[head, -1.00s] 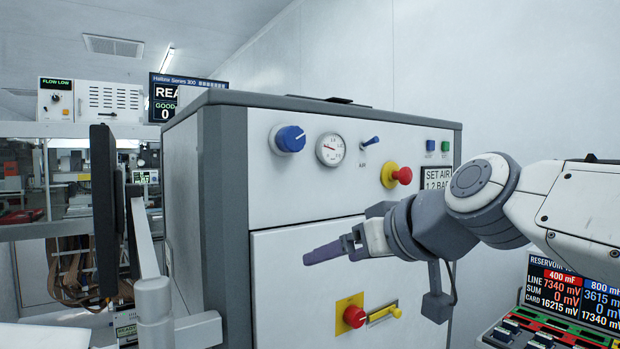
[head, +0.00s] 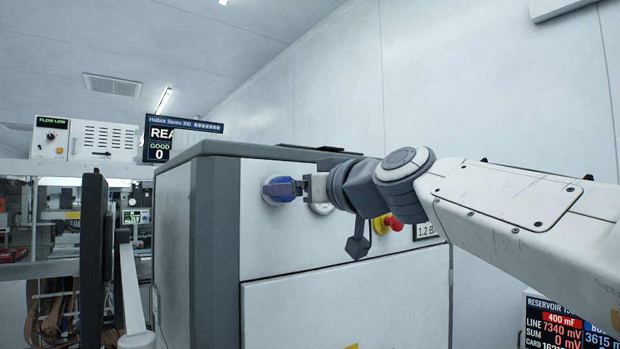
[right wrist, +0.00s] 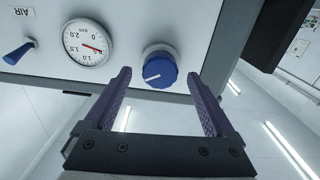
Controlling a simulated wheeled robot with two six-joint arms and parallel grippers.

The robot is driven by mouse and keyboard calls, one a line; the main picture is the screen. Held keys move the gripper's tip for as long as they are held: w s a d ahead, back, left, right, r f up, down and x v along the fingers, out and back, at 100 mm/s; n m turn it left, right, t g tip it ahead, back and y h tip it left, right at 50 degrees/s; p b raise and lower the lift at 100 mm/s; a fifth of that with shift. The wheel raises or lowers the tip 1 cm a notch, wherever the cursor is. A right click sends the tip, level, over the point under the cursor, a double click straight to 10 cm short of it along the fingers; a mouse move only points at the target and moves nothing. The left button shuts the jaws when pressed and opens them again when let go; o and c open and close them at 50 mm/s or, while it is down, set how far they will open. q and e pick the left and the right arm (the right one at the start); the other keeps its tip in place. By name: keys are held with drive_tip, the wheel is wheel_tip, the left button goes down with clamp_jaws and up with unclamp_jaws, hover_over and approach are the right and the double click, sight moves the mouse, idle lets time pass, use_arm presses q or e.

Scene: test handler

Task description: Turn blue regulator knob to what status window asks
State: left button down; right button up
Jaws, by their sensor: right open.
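The blue regulator knob (head: 280,180) is on the upper front panel of the grey-white cabinet, partly hidden by my right gripper (head: 287,189). In the right wrist view the knob (right wrist: 160,70) lies ahead of the open, empty purple fingers (right wrist: 160,78), between their tips, with no clear contact. Its white mark points left and slightly down there. The round gauge (right wrist: 87,42) appears upside down, its red needle near 0.5 bar. In the head view my gripper mostly covers the gauge (head: 321,209). The status sign (head: 426,230) shows part of "1.2 BAR"; my arm hides the rest. My left gripper is out of view.
A blue toggle switch (right wrist: 18,53) labelled AIR is beside the gauge. A red emergency button on a yellow base (head: 393,223) sits just behind my right wrist. The reservoir display (head: 565,325) is at lower right.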

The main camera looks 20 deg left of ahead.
drive_tip(key=shift+w+a, duration=0.3)
drive_tip(key=shift+a, duration=0.15)
drive_tip(key=c, duration=1.4)
drive_tip(key=shift+o, duration=0.2)
